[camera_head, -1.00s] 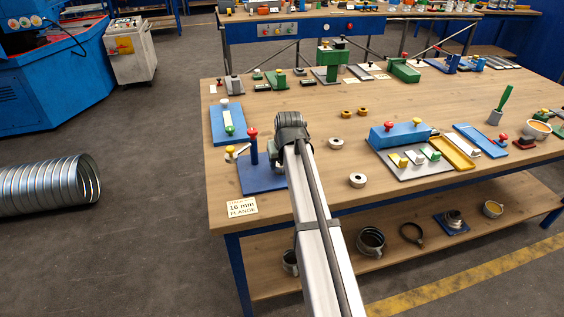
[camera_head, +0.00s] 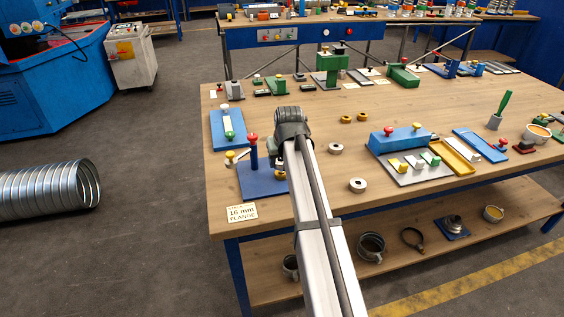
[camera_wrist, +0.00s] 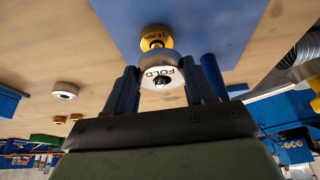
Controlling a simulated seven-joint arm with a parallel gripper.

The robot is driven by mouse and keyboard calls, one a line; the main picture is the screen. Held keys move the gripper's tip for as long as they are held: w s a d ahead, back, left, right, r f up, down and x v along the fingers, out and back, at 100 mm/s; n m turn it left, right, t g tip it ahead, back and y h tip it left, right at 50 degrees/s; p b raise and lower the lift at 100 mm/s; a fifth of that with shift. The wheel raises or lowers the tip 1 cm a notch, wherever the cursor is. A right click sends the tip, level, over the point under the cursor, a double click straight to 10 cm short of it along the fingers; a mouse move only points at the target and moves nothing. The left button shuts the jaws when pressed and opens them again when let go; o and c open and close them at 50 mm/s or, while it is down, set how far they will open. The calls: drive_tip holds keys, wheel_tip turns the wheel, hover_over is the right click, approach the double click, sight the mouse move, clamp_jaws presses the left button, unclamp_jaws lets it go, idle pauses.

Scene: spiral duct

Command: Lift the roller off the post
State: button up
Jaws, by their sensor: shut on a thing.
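My gripper (camera_wrist: 160,84) is shut on a pale, metallic roller (camera_wrist: 150,76) marked "FOLD", with one finger on each side. In the wrist view a yellow roller (camera_wrist: 153,31) with a millimetre marking shows beyond it, over the blue base plate (camera_wrist: 206,24). In the head view the blue plate (camera_head: 256,184) lies at the table's front left, with a yellow piece (camera_head: 280,174) on it. My wrist (camera_head: 290,122) is above the plate's right side and hides the held roller. The post under the rollers cannot be clearly made out.
A blue upright with a red knob (camera_head: 252,150) stands on the plate, close left of my wrist; its blue column (camera_wrist: 213,76) is near a finger. Pale rings (camera_head: 336,149) lie to the right. A "16 mm FLANGE" card (camera_head: 241,212) lies in front.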

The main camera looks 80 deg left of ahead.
sight(280, 162)
drive_tip(key=shift+s+r, duration=0.15)
drive_tip(key=shift+r, duration=0.6)
drive_tip(key=shift+s+r, duration=0.15)
drive_tip(key=shift+r, duration=0.55)
drive_tip(key=shift+r, duration=0.1)
drive_tip(key=shift+r, duration=0.15)
drive_tip(key=shift+w+r, duration=0.15)
drive_tip(key=shift+r, duration=0.4)
